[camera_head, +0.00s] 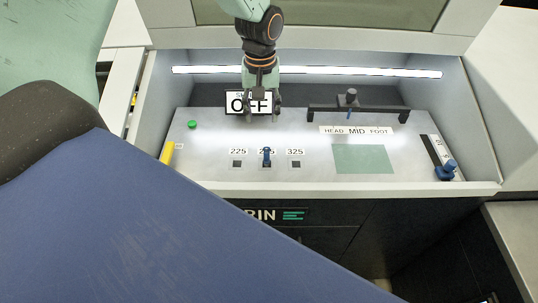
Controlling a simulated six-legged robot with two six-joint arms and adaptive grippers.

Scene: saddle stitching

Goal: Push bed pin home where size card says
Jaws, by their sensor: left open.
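A blue bed pin (266,156) stands upright at the middle of three square holes in the grey bed (215,167). The pin covers part of the middle label; the outer labels read 225 (238,152) and 325 (295,152). How deep the pin sits cannot be told. My left gripper (262,117) hangs fingers down from the top, open, behind the pin and apart from it. I cannot make out a size card. My right gripper is not in view.
A dark bar (375,115) with a knob stands behind the HEAD MID FOOT label (356,130) and a green pad (362,159). A blue knob (446,170) sits on a slide at right. A green button (192,124) is at left. Walls enclose the bed.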

